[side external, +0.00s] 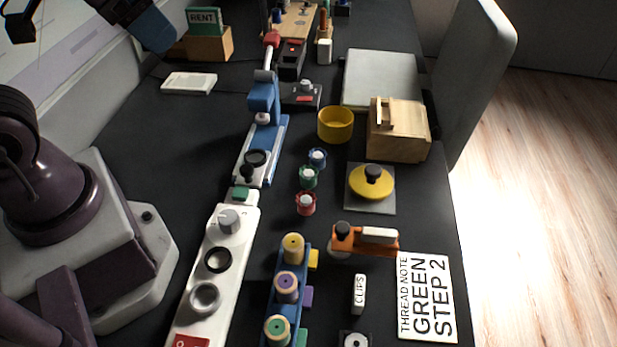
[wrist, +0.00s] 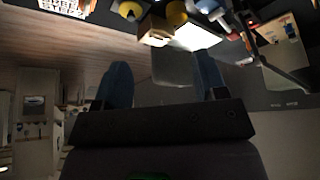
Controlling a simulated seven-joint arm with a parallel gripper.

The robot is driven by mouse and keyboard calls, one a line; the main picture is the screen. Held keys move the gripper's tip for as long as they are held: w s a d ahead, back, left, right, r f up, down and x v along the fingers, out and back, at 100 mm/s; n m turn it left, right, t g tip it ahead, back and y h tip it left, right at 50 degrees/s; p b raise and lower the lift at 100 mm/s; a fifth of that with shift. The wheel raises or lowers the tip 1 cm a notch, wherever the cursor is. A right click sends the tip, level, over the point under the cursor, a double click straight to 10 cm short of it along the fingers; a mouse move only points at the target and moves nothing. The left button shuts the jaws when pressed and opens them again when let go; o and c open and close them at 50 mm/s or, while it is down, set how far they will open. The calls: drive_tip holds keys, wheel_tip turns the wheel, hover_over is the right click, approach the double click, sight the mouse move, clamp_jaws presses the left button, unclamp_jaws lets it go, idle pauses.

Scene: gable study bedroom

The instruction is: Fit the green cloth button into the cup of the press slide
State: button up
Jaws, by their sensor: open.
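The green cloth button (side external: 308,176) appears as a small green round piece with a pale top, standing on the dark table between a blue one and a red one. A blue part of my arm's end shows at the upper left of the side view.
A yellow bowl (side external: 335,124), wooden box (side external: 398,130) and yellow knobbed disc (side external: 371,183) stand right of the buttons. A white panel (side external: 222,270) with knobs, a spool rack (side external: 288,291) and a "GREEN STEP 2" card (side external: 428,297) lie nearer. Table left of the press is mostly clear.

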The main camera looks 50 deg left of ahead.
drive_tip(key=w+d+f+g, duration=0.3)
drive_tip(key=w+f+g, duration=0.2)
drive_tip(key=w+f, duration=0.4)
drive_tip(key=n, duration=0.7)
hover_over(309, 174)
wheel_tip(309, 174, down, 12)
drive_tip(key=f, duration=0.7)
drive_tip(key=shift+s+a+f, duration=0.1)
drive_tip(key=shift+s+a, duration=0.05)
drive_tip(key=shift+s, duration=0.1)
drive_tip(key=shift+w+d+f, duration=0.1)
drive_tip(key=shift+f, duration=1.35)
drive_tip(key=shift+w+d+f, duration=0.1)
drive_tip(key=shift+f, duration=1.3)
drive_tip(key=c, duration=1)
drive_tip(key=shift+r, duration=0.1)
